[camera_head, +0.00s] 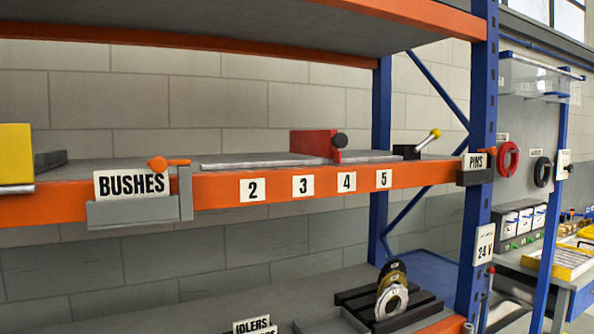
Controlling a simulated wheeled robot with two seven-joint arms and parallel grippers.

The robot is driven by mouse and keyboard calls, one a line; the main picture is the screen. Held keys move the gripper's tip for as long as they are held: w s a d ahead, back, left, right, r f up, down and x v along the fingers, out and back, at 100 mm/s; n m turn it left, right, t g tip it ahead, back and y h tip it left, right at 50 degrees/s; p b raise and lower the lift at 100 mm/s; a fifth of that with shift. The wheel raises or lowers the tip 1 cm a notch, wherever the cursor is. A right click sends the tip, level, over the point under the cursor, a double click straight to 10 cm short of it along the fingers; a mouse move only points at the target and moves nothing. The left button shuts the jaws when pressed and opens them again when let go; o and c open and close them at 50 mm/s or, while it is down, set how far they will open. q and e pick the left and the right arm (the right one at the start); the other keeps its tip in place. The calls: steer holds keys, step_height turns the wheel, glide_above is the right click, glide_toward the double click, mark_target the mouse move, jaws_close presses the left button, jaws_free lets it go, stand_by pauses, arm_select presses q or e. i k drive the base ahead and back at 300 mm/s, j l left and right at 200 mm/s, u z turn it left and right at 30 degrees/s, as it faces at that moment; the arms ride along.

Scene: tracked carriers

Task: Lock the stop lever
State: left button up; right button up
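No label marks the stop lever. A lever with a yellow knob (431,136) rises at a slant to the right from a small black block (406,152) at the right end of the pale rail (245,163). An orange handle (168,162) lies roughly level at the rail's left end, above a grey bracket. Neither of my grippers is in view.
The rail lies on a shelf with an orange front beam (216,190). An upper shelf (250,28) hangs above it. A blue upright (482,120) stands at right. A yellow block (15,155) is at far left. The rail is bare left of the carrier.

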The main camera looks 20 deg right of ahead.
mark_target(434, 135)
steer(key=k+j+z, duration=0.1)
steer(key=z, duration=1.25)
steer(key=k+l, duration=0.05)
